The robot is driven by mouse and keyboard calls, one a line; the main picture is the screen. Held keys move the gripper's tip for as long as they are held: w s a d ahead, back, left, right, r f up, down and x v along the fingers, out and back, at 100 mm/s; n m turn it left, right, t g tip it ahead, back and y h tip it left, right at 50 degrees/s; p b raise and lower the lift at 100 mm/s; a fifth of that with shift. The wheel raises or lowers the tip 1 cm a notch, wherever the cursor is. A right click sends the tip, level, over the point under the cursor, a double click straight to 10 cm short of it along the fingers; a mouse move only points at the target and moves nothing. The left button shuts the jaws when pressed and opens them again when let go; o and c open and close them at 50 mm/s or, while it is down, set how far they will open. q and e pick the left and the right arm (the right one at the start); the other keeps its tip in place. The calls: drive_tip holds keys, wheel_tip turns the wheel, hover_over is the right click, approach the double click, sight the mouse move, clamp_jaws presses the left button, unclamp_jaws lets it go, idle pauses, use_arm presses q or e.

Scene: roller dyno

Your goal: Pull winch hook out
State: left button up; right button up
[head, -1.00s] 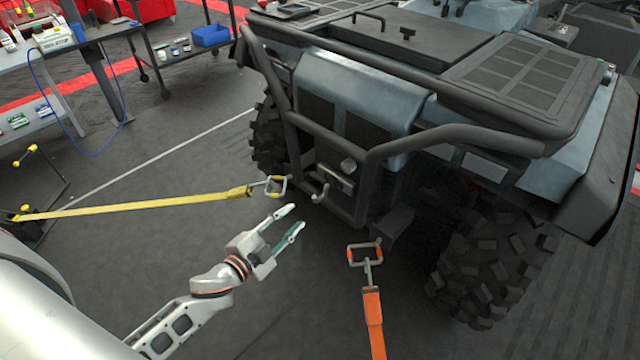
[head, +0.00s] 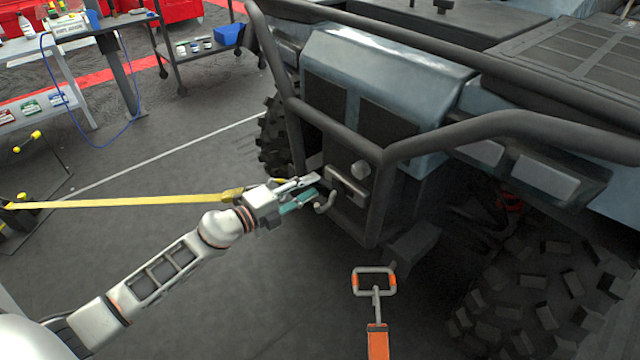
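The winch hook (head: 325,204) is a small grey hook at the front of the vehicle, below the winch fairlead plate (head: 347,187). My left gripper (head: 316,186) reaches in from the left, its two fingers apart and pointing at the hook. The fingertips are right beside the hook's upper part and overlap it in the picture. I cannot tell whether they touch it. The fingers hide part of the hook's upper end. My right gripper is not in view.
A yellow strap (head: 130,201) runs from the left to behind my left gripper. The vehicle's black tube bumper (head: 383,190) surrounds the winch area.

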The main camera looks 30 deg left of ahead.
use_arm(q)
drive_tip(key=shift+x, duration=1.8)
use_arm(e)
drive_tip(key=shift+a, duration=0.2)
use_arm(q)
drive_tip(key=shift+f, duration=0.1)
clamp_jaws()
drive_tip(key=shift+s, duration=0.15)
drive_tip(key=f+b+v, duration=0.1)
drive_tip(key=f+v, duration=0.1)
drive_tip(key=v, duration=2.1)
drive_tip(key=shift+s, duration=0.2)
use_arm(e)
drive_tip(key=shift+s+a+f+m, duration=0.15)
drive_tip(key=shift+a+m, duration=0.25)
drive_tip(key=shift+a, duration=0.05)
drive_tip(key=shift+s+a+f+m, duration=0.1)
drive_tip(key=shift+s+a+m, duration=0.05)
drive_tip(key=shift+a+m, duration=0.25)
